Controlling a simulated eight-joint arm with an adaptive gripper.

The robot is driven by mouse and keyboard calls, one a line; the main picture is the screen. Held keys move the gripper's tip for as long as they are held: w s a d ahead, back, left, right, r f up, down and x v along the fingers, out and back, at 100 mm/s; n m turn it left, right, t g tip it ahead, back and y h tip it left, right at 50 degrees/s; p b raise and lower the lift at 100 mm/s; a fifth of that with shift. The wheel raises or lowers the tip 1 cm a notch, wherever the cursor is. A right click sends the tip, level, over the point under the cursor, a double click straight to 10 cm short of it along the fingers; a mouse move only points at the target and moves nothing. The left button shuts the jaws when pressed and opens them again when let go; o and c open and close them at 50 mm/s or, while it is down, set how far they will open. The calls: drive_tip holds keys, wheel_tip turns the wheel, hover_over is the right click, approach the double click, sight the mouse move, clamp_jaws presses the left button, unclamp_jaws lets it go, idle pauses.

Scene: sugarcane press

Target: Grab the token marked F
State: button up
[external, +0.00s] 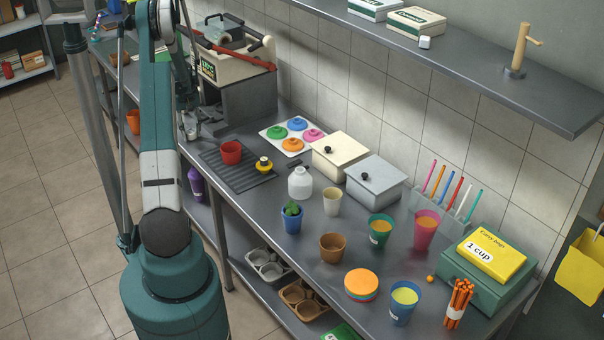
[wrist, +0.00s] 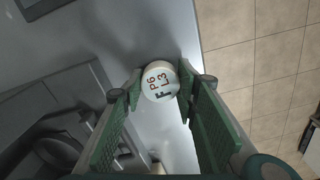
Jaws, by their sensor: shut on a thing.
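A round white token (wrist: 160,72) shows in the wrist view, with "P6" in red and "F" and "L3" in dark letters on its face. My gripper (wrist: 160,88) has its green-padded fingers on either side of the token, shut on it near the fingertips. The token is over the grey counter (wrist: 130,35), close to its edge; whether it is lifted clear of the surface cannot be told. In the external view, my arm hides the token, and the fingertips cannot be made out clearly.
The press (external: 230,80) stands at the back left of the counter. A red cup (external: 231,152) and a yellow-black piece (external: 264,165) are on the dark ribbed mat (external: 225,176). Cups and boxes crowd the counter to the right. Tiled floor lies beyond the counter edge.

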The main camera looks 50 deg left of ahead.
sight(191, 131)
drive_tip(key=shift+r, duration=4.75)
